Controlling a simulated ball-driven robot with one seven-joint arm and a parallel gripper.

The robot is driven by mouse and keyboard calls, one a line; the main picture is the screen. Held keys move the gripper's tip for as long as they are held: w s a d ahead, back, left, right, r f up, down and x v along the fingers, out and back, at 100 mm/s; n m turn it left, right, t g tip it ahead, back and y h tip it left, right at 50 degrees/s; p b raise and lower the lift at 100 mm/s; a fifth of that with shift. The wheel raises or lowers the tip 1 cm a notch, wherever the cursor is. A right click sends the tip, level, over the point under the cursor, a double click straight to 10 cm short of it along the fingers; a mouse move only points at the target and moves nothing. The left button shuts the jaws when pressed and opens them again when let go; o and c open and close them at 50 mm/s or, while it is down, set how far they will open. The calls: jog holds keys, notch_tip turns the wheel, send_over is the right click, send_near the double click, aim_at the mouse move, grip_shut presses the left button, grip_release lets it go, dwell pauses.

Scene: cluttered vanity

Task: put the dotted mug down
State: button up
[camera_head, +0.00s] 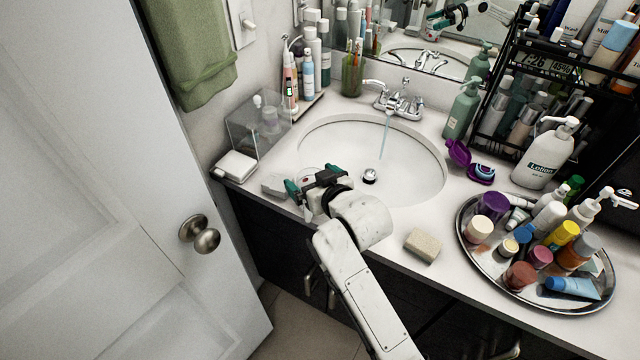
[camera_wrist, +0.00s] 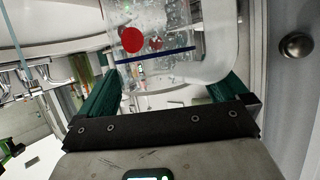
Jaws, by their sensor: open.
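The dotted mug (camera_wrist: 175,52) is clear and glassy, with a red dot and a dark blue stripe; it shows close up in the wrist view. It sits between the two green fingers of my gripper (camera_wrist: 165,78), which are apart. A pale curved part, perhaps its handle, is at its right. In the head view my gripper (camera_head: 308,184) is over the counter's front edge, left of the basin. The mug is mostly hidden there by my gripper, and I cannot tell whether its base touches the counter.
The sink basin (camera_head: 405,165) has water running from the faucet (camera_head: 398,100). A clear box (camera_head: 258,125) and a white case (camera_head: 236,167) stand at the left. A sponge (camera_head: 423,244) and a crowded round tray (camera_head: 480,262) are at the right. The door (camera_head: 90,200) stands left.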

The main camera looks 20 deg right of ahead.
jog(key=a+v, duration=0.1)
jog(key=v, duration=1.1)
jog(key=shift+d+b, duration=0.35)
jog(key=shift+d, duration=0.1)
jog(key=shift+c, duration=0.3)
